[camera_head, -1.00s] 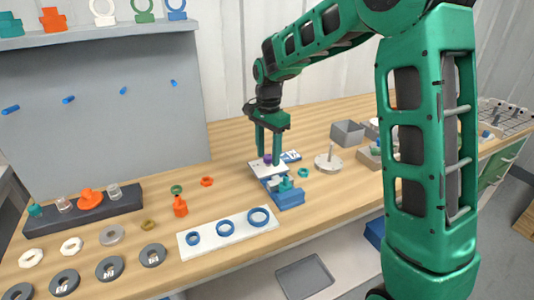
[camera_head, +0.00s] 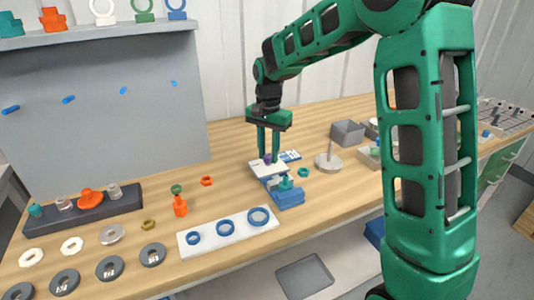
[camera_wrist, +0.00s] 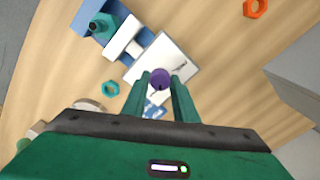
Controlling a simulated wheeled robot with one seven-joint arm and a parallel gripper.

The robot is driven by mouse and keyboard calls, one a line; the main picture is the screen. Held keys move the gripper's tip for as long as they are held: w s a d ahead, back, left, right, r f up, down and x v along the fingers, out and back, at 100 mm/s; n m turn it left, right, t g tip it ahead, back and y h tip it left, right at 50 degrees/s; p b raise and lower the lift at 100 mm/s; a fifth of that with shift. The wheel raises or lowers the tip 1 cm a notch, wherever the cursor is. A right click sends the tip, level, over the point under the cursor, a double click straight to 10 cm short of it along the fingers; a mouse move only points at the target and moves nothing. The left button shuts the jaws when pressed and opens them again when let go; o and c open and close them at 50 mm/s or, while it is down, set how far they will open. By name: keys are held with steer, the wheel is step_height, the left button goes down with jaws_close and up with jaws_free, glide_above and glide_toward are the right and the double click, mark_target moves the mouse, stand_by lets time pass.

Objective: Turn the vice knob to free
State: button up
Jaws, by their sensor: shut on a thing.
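The purple vice knob (camera_head: 267,158) sits on a white plate (camera_head: 258,171) at the back of the blue vice (camera_head: 291,200). In the wrist view the knob (camera_wrist: 160,78) is round, with a dark mark on the plate beside it. My gripper (camera_head: 268,157) points down over the plate, its two green fingers shut on the knob from either side. A teal part (camera_head: 286,184) stands at the front of the vice and also shows in the wrist view (camera_wrist: 103,24).
A white board with blue rings (camera_head: 192,251) lies in front. A teal nut (camera_head: 303,172) lies right of the vice, and a grey disc with a peg (camera_head: 328,166) stands beyond it. An orange nut (camera_head: 207,181) and an orange bottle-like part (camera_head: 180,207) stand left.

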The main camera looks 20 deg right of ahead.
mark_target(268, 155)
steer(key=n, duration=0.5)
steer(key=shift+w+a+r+n, duration=0.1)
steer(key=shift+w+n, duration=0.05)
steer(key=shift+n, duration=0.15)
steer(key=n, duration=0.5)
steer(key=shift+n, duration=0.3)
steer(key=n, duration=0.4)
steer(key=shift+n, duration=2.8)
steer(key=shift+w, duration=0.1)
steer(key=o, duration=0.9)
steer(key=shift+o, duration=0.8)
step_height(268, 155, up, 11)
